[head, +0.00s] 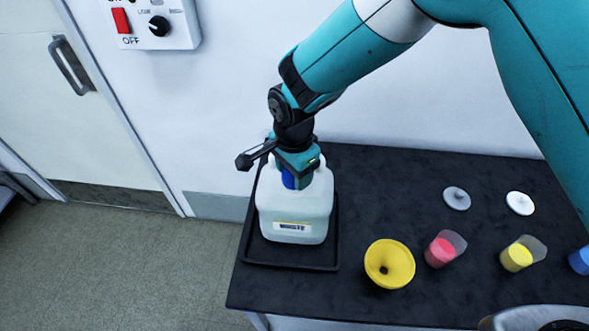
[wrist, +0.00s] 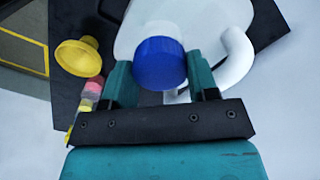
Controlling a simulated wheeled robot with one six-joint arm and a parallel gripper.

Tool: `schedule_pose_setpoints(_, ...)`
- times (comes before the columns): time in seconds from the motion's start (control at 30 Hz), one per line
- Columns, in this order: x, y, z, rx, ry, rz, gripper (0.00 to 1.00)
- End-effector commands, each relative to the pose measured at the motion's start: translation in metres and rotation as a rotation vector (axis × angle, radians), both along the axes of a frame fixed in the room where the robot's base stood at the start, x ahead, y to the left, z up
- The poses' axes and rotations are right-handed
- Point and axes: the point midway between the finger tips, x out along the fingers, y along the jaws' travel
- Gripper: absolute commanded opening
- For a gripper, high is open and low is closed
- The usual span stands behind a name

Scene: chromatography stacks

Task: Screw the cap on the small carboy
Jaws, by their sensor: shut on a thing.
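The small carboy (head: 294,212) is a white jug with a label, standing upright on a black tray (head: 258,252) at the left end of the bench. The blue cap (head: 288,180) is at the top of the carboy and shows larger in the wrist view (wrist: 159,63). My gripper (head: 297,178) points down over the carboy, with its fingers on both sides of the cap, shut on it. In the wrist view my gripper (wrist: 162,85) shows the cap between the two teal fingers. The carboy's neck is hidden under the cap, so I cannot tell how the cap sits on the thread.
On the black bench (head: 350,312), a yellow funnel (head: 402,266) stands right of the tray. Further right are a red-filled cup (head: 443,251), a yellow-filled cup (head: 518,256) and two pale lids (head: 456,198). A wall control box (head: 155,22) hangs at upper left.

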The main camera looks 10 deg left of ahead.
Motion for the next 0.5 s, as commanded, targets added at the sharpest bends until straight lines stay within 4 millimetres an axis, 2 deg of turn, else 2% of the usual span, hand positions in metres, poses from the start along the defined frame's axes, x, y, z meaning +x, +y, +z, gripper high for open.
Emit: schedule_pose_setpoints(0.5, 0.0, 0.0, -0.012, 0.0, 0.0, 0.0, 0.32)
